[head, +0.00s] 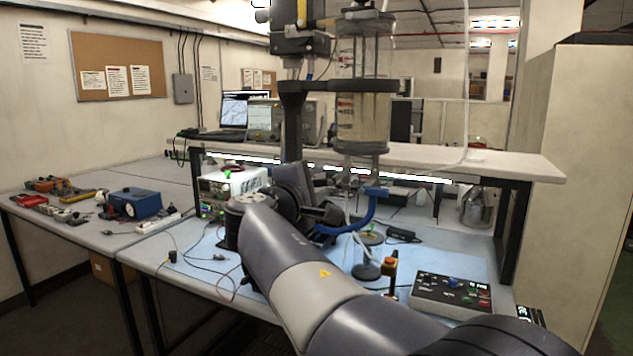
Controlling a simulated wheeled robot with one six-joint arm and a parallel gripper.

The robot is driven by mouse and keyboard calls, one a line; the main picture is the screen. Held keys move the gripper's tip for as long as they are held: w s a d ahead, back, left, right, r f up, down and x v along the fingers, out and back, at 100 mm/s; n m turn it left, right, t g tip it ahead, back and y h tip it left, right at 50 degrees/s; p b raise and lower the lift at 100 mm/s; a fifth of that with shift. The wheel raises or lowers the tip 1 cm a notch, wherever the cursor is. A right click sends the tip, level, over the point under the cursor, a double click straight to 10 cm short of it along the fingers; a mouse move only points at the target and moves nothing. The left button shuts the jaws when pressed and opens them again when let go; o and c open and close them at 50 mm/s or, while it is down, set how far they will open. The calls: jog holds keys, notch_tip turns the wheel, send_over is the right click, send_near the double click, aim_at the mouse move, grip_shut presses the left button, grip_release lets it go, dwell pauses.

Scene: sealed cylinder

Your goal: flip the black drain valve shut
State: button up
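The clear sealed cylinder (362,110) stands upright in a black ring clamp above the bench, with cloudy tan liquid inside. Its grey bottom cap (360,148) has thin fittings and tubing below. The black drain valve cannot be made out clearly; the area under the cap is small and partly covered by my dark wrist parts. My arm reaches in from the lower right, and my gripper (328,211) is at its far end, just below and left of the cap.
Below are a glass vessel (368,248), an orange-topped post (390,268) and a control box (452,294). A white instrument (232,182) stands left. A raised shelf (500,163) runs behind. The blue mat is partly clear at left.

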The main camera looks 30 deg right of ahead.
grip_shut()
dwell(0.3)
jog(key=shift+f, duration=0.1)
jog(key=shift+m+b, duration=0.6)
jog(key=shift+b, duration=0.55)
jog(key=shift+r+m+b, duration=0.45)
jog(key=shift+m+b, duration=0.35)
jog(key=shift+m, duration=0.1)
grip_release()
jog(key=shift+a, duration=0.15)
